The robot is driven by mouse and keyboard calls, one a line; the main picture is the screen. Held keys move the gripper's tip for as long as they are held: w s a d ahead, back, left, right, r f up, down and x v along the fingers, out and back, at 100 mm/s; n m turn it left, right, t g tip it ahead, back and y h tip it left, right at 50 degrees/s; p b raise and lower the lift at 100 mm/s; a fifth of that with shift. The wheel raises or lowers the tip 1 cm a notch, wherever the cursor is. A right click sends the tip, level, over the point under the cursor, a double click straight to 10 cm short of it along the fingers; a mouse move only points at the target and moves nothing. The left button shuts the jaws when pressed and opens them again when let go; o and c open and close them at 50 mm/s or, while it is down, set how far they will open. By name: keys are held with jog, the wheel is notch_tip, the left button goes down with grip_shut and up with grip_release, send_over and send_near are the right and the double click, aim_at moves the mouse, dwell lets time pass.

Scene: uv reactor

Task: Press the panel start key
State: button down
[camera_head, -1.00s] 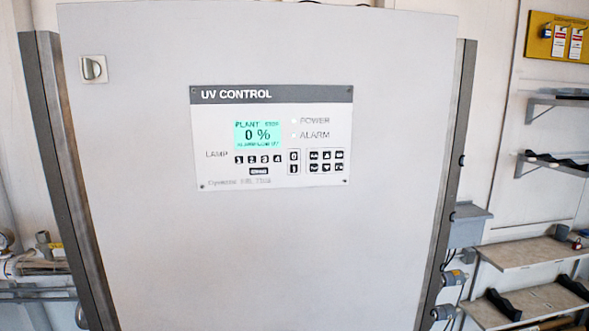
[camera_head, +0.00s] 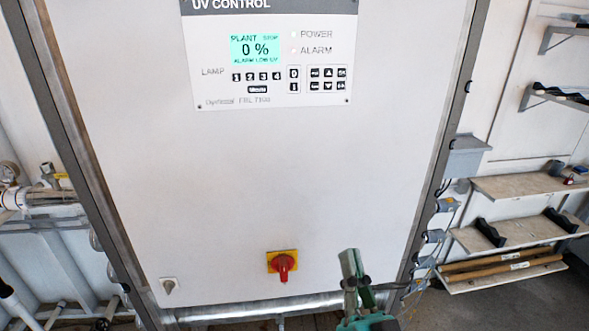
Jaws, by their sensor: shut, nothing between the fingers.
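The UV CONTROL panel (camera_head: 225,95) is on the upper part of a grey cabinet door, its title strip cut by the top of the view. Its green screen (camera_head: 256,49) reads PLANT, 0 % and ALARM LOW UV. Right of the numbered lamp keys, a framed pair has a key marked 0 (camera_head: 294,73) above a key marked I (camera_head: 294,87). An arrow keypad (camera_head: 328,79) is further right. My gripper (camera_head: 350,253) is at the lower right, below the panel and well apart from its keys in the picture. Its fingers are together and empty.
A red rotary switch on a yellow plate (camera_head: 283,264) is low on the door, left of my gripper. A small knob (camera_head: 168,286) is at lower left. Pipes (camera_head: 45,200) run at far left, shelves (camera_head: 520,185) at right. The door's middle is clear.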

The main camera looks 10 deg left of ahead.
jog(key=t+y, duration=0.1)
jog(key=y, duration=0.1)
send_near(294, 87)
jog(key=s+d+f, duration=0.4)
jog(key=f, duration=0.2)
jog(key=a+r+m+t+y, duration=0.1)
jog(key=a+r, duration=0.2)
jog(key=r, duration=0.8)
jog(key=shift+s+m+t, duration=0.3)
jog(key=shift+s, duration=0.05)
jog(key=shift+w+r, duration=0.1)
jog(key=shift+r, duration=0.05)
jog(key=shift+w+a, duration=0.4)
jog(key=shift+w, duration=1)
jog(key=shift+w+a, duration=0.45)
jog(key=shift+w, duration=0.9)
jog(key=shift+w+a, duration=0.4)
jog(key=shift+w, duration=1)
jog(key=shift+w, duration=0.1)
jog(key=shift+w+a, duration=0.1)
jog(key=shift+w, duration=0.2)
